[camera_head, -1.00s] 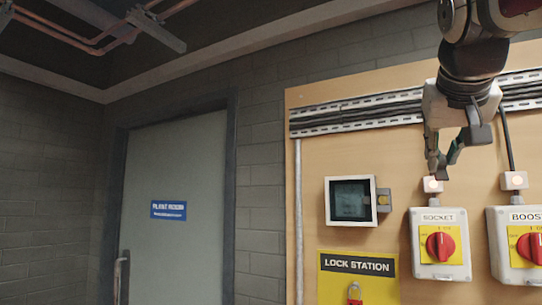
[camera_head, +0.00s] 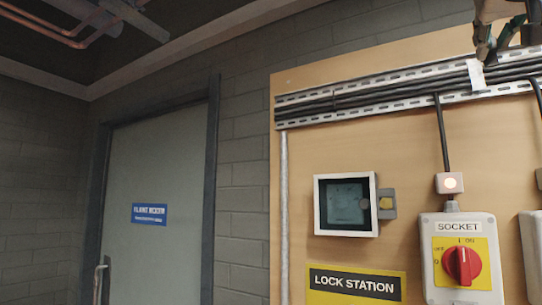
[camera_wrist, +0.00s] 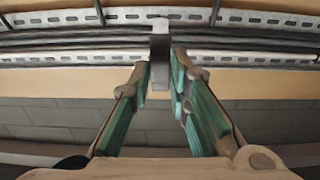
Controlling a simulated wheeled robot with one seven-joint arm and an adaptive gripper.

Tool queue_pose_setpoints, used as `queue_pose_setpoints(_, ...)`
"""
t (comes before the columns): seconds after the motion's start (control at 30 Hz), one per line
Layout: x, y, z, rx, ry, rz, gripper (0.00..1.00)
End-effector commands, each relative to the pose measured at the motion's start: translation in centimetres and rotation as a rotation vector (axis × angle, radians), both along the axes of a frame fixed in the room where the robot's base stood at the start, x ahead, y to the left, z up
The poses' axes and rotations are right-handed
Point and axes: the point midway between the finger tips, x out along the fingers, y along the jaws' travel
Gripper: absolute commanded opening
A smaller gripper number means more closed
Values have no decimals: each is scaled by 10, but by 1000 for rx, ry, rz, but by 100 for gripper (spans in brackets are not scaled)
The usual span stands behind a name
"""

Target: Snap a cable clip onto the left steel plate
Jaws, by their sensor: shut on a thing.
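My gripper (camera_head: 488,45) is at the top right of the head view, partly cut off by the frame edge. In the wrist view its two teal-padded fingers (camera_wrist: 161,74) are shut on a small pale grey cable clip (camera_wrist: 160,44). The clip also shows as a whitish piece in the head view (camera_head: 475,75). It stands across the black cables (camera_head: 400,97) at the perforated steel tray (camera_head: 300,124). I cannot tell whether it touches the steel or is snapped on. No separate left steel plate can be made out for sure.
A black cable drops from the tray to the box. A yellow lock station sign (camera_head: 355,285) is lower. A door (camera_head: 150,215) stands left.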

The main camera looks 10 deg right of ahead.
Motion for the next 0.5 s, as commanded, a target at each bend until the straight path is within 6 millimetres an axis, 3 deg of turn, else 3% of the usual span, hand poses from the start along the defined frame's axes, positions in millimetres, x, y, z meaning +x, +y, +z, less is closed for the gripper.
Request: queue_pose_setpoints(0.5, 31, -24, 0, 1, 2, -1, 0)
